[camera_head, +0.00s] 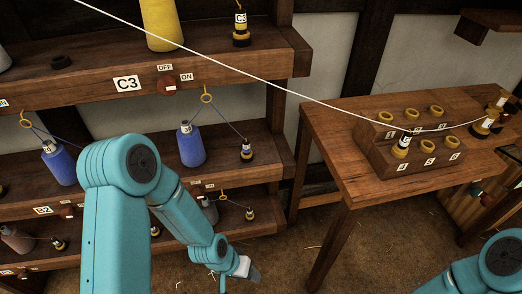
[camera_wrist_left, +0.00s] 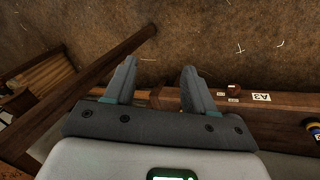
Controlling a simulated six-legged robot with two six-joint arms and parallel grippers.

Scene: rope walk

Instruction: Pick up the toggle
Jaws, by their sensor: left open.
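No thing is clearly marked as the toggle. A small black-and-white piece with a gold base (camera_head: 402,146) stands upright in the wooden block (camera_head: 377,157) on the side table. Similar small dark pieces stand on the shelves, one labelled C3 (camera_head: 241,30) on the top shelf and one beside the blue bottle (camera_head: 247,151). My left gripper (camera_head: 250,272) is low in front of the lower shelf, far from the block. In the left wrist view my left gripper (camera_wrist_left: 158,72) is open and empty, above the floor. My right gripper is out of view.
The side table (camera_head: 350,186) stands at the right. A pale cord (camera_head: 250,76) runs across to gold-and-black pieces (camera_head: 485,123) at its far right. Blue bottles (camera_head: 191,146) and a yellow one (camera_head: 161,22) stand on the shelves. The straw-strewn floor (camera_head: 285,262) between is open.

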